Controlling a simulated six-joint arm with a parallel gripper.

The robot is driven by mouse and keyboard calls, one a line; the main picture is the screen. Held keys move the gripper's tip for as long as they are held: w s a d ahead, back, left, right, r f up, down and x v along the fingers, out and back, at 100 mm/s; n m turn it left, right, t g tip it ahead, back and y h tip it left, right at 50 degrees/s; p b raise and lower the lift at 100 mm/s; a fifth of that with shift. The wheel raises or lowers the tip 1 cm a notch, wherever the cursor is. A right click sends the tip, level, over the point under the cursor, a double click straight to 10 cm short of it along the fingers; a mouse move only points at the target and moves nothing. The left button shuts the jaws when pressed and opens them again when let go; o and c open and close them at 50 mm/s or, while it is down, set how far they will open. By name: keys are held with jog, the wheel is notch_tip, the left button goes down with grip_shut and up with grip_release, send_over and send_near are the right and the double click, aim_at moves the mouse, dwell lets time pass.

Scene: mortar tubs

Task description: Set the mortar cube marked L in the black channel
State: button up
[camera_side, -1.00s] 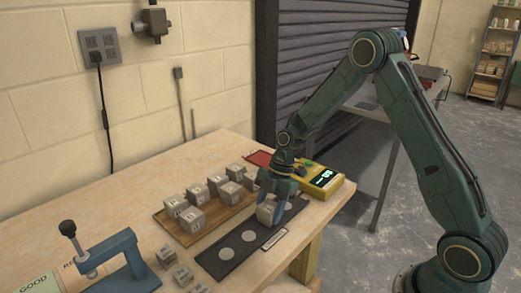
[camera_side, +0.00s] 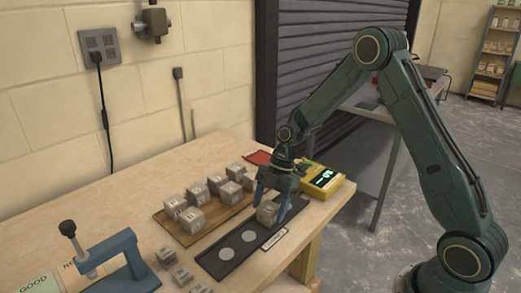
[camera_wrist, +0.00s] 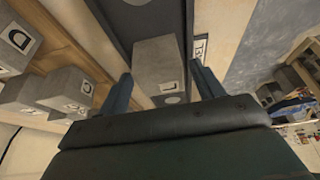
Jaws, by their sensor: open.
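The grey mortar cube (camera_side: 267,213) stands in the black channel (camera_side: 227,258), near the channel's middle. In the wrist view the gripper (camera_wrist: 165,88) has a visible gap between each finger and the cube. The channel (camera_wrist: 145,17) runs beneath the cube there. The cube's underside is hidden.
Several lettered grey cubes stand on a wooden tray (camera_side: 215,227) left of the channel. White discs (camera_side: 249,236) mark the channel floor. A yellow device with a display (camera_side: 322,179) sits behind. A blue clamp (camera_side: 120,262) and small cubes are at front left.

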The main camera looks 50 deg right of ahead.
jog(key=v, duration=1.1)
dwell(0.4)
jog(key=s+a+r+m+t+h, duration=0.1)
jog(key=s+a+r+m, duration=0.1)
jog(key=s+r+m, duration=0.35)
jog(key=s+a+r+m+t+h, duration=0.2)
jog(key=s+a+r+m, duration=0.15)
jog(key=s+r, duration=0.35)
jog(key=s+r+m+t+h, duration=0.1)
jog(key=s+m+t, duration=0.1)
jog(key=s+m, duration=0.7)
jog(key=s+d, duration=0.1)
jog(key=s, duration=0.3)
jog(key=shift+s+t, duration=0.15)
jog(key=shift+t, duration=0.15)
dwell(0.5)
